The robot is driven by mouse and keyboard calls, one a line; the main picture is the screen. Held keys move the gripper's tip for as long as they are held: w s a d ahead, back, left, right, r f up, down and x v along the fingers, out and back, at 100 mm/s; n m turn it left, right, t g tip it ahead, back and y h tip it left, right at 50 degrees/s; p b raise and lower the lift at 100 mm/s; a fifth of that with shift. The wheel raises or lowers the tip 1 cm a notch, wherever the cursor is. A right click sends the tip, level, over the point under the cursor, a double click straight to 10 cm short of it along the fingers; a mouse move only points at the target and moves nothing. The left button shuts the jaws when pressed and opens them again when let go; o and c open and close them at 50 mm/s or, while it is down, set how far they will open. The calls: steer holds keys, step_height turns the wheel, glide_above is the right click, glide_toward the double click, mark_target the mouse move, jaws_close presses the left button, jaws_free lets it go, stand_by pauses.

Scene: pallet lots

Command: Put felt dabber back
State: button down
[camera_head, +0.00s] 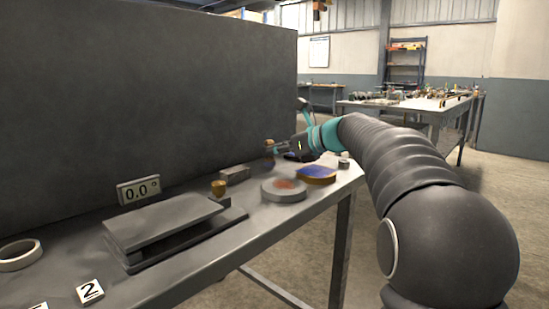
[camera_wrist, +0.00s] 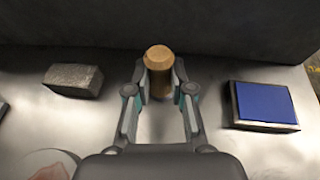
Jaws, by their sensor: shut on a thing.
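The felt dabber (camera_wrist: 158,60) shows in the wrist view as a light wooden handle, upright between my fingers. My gripper (camera_wrist: 159,84) is shut on it. The dabber's lower end is hidden, and I cannot tell whether it touches the bench. In the head view my gripper (camera_head: 276,148) is at the bench's far end, beyond the round grey disc (camera_head: 284,194) with a reddish patch and left of the blue pad (camera_head: 316,173). The blue pad also shows right of my gripper in the wrist view (camera_wrist: 263,102).
A grey block (camera_wrist: 73,79) lies left of my gripper. A dark panel (camera_head: 150,90) stands behind the bench. Nearer are a small brass object (camera_head: 218,187), a flat scale-like plate (camera_head: 165,223), a 0.0 display (camera_head: 139,190), a ring (camera_head: 18,254) and number cards (camera_head: 90,292).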

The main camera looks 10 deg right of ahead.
steer(key=shift+f, duration=0.55)
steer(key=c, duration=1)
jaws_free()
steer(key=shift+c, duration=0.2)
steer(key=p+v, duration=0.1)
steer(key=v, duration=1.1)
